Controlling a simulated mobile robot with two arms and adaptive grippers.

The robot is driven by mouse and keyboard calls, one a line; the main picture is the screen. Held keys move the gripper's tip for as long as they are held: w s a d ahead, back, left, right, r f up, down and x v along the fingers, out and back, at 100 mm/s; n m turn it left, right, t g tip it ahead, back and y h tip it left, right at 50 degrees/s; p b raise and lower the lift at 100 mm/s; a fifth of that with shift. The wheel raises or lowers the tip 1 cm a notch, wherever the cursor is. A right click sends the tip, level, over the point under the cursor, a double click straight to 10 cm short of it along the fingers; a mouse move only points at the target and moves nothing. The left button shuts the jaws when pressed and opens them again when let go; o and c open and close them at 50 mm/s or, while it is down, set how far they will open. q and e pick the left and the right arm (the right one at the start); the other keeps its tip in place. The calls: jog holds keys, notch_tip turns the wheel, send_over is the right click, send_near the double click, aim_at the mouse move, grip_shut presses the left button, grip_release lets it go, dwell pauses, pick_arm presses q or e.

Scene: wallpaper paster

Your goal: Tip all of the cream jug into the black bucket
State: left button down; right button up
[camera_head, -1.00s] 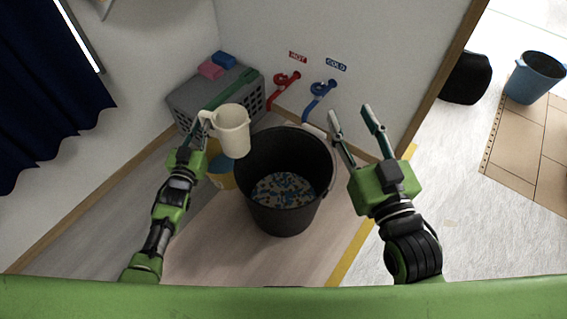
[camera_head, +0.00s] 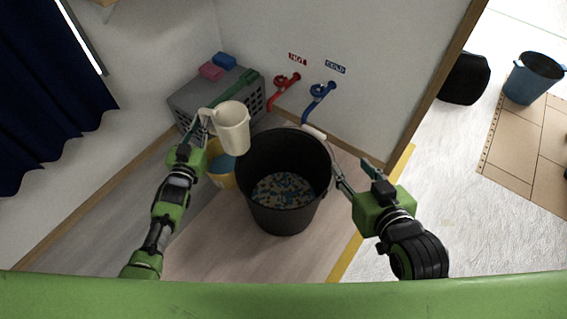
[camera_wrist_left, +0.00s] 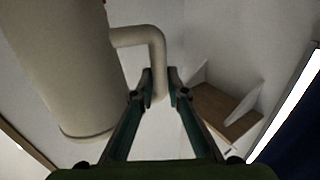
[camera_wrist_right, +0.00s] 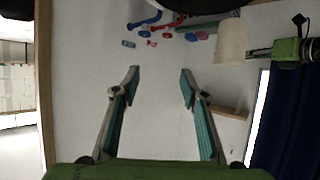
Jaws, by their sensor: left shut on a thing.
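The cream jug (camera_head: 233,132) is held up at the left of the black bucket (camera_head: 262,215), near its rim. It looks roughly upright; its contents cannot be made out. My left gripper (camera_head: 204,124) is shut on the jug's handle, which shows between the fingers in the left wrist view (camera_wrist_left: 157,62). The bucket stands on the floor with a blue, speckled mix at its bottom and a pale grip on its bail. My right gripper (camera_head: 352,174) is just right of the bucket. Its fingers are apart and empty in the right wrist view (camera_wrist_right: 160,78).
Behind is a grey crate (camera_head: 190,110) with pink and blue blocks on top. Red (camera_head: 283,88) and blue (camera_head: 318,92) taps stick out from the wall. A blue bin (camera_head: 533,80) stands far right.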

jog(key=s+d+f+g+h+p, duration=0.1)
jog(key=s+d+f+g, duration=0.1)
jog(key=s+f+g, duration=0.2)
jog(key=shift+s+d+f+p, duration=0.3)
jog(key=shift+s+f, duration=0.95)
jog(key=shift+s, duration=0.2)
